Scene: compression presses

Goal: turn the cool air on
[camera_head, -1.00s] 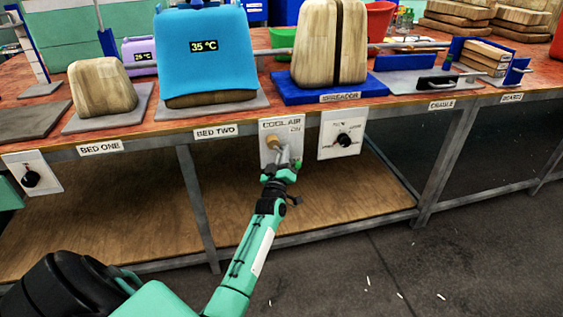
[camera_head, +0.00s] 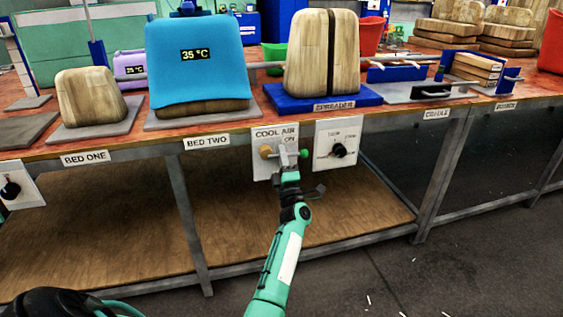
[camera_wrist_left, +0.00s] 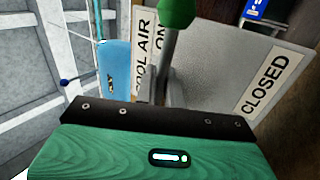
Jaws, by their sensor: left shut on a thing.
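The white COOL AIR panel (camera_head: 262,170) hangs on the front edge of the bench, with ON printed under its title. A brass-coloured round part (camera_head: 265,152) sits on its left side. A grey lever with a green tip (camera_head: 304,153) points to the right, roughly level. My left gripper (camera_head: 289,167) is shut on the lever, in front of the panel. In the left wrist view the green-tipped lever (camera_wrist_left: 177,14) rises beyond the gripper's dark edge, between the COOL AIR ON lettering and a CLOSED label (camera_wrist_left: 268,84). The fingertips are mostly hidden. My right gripper is out of view.
A white dial panel (camera_head: 325,160) with a black knob is just right of the COOL AIR panel. The bench (camera_head: 130,142) holds wooden blocks and a blue-covered form (camera_head: 195,85) reading 35 °C. Below is an open wooden shelf (camera_head: 110,240).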

